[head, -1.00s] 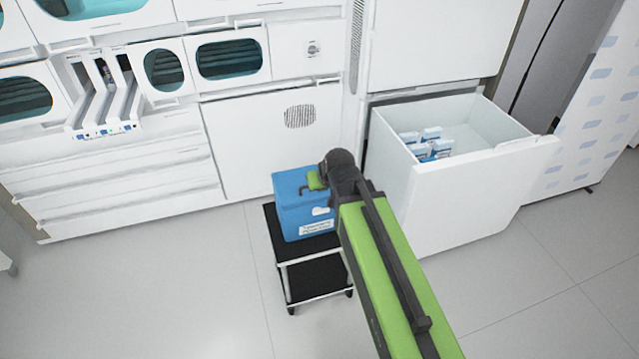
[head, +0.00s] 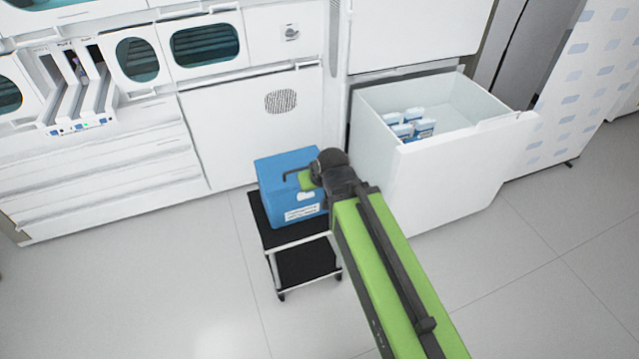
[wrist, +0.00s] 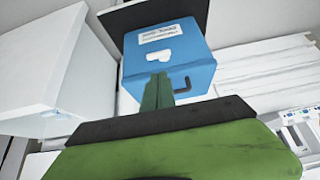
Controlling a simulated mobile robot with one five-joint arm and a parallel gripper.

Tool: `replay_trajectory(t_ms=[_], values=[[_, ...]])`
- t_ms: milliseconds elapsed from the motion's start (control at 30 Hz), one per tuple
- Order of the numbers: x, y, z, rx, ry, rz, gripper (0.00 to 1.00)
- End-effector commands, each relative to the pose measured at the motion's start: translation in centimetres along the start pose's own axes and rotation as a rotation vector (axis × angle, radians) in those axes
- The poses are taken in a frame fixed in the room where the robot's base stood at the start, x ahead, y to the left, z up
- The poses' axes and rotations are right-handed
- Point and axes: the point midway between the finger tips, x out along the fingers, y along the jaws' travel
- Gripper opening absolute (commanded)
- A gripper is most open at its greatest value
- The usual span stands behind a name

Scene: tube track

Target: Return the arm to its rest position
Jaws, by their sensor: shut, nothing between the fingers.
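My gripper (head: 306,180) is at the end of my green and black arm. In the head view it overlaps the upper right part of a blue box (head: 290,214). In the wrist view, my gripper's green fingers (wrist: 158,93) are together and empty, in front of the same blue box (wrist: 190,48). The box has a white label and a dark handle, and it stands on the top shelf of a small black cart (head: 262,225). I cannot tell the exact gap between fingers and box.
An open white drawer (head: 440,185) at the right holds several blue and white packs (head: 413,124). White cabinets (head: 235,125) line the back wall, with a rack of white slots (head: 82,98) at the left. The floor (head: 120,290) at front left is clear.

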Motion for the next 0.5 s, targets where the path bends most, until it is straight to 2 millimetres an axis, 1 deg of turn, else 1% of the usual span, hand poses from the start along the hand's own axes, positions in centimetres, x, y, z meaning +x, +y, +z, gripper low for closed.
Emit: replay_trajectory(t_ms=[200, 267, 300, 367, 433, 467, 500], values=[[0.1, -0.9, -0.1, -0.01, 0.0, -0.006, 0.0], [-0.2, -0.6, -0.3, -0.006, 0.0, -0.004, 0.0], [-0.8, 0.2, -0.6, 0.005, 0.0, 0.003, 0.0], [-2.2, 2.6, -1.3, 0.035, 0.0, 0.024, 0.0], [-4.6, 7.0, -2.0, 0.092, -0.001, 0.061, 0.0], [-5.8, 9.2, -2.1, 0.12, -0.009, 0.08, 0.0], [-7.4, 12.1, -1.6, 0.161, -0.039, 0.104, 0.0]])
